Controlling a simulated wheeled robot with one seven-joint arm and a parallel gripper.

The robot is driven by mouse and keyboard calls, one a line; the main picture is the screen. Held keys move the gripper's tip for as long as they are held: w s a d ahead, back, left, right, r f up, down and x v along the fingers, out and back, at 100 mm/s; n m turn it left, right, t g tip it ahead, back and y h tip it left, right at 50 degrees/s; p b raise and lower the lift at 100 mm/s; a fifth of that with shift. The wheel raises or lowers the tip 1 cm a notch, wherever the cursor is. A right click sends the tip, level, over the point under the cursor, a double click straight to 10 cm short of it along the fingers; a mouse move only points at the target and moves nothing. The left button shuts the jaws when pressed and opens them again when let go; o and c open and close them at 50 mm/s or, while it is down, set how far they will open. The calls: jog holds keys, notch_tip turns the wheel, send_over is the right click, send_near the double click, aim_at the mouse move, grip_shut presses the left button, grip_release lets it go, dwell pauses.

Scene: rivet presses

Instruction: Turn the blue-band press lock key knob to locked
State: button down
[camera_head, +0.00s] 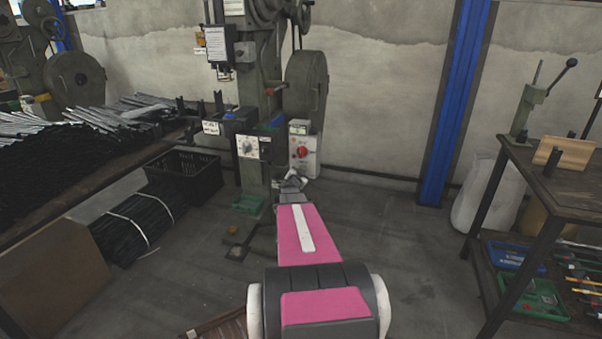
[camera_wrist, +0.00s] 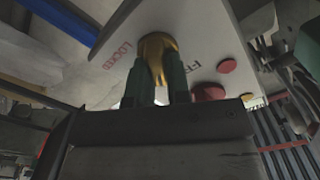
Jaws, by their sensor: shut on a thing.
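In the wrist view a brass-coloured key knob (camera_wrist: 158,44) sits on a pale panel (camera_wrist: 196,52). In the head view my gripper (camera_head: 291,184) is low in front of the green press (camera_head: 255,95), just below a grey control box (camera_head: 303,168) with a red knob. The brass knob cannot be made out there. A blue strip (camera_head: 268,128) shows on the press.
Red buttons (camera_wrist: 227,66) lie close to my fingers on the panel. Left of the press are a black crate (camera_head: 188,176) and a bench of metal strips (camera_head: 75,140). A worktable (camera_head: 560,185) stands at right. The floor between is mostly clear.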

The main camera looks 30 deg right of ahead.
jog(key=m, duration=1.1)
jog(key=shift+s+d+f+m, duration=0.2)
jog(key=shift+f+m, duration=0.1)
jog(key=shift+f, duration=0.1)
dwell(0.3)
jog(key=c, duration=1.1)
grip_release()
jog(key=v, duration=1)
jog(key=shift+s+a, duration=0.25)
jog(key=shift+s, duration=0.1)
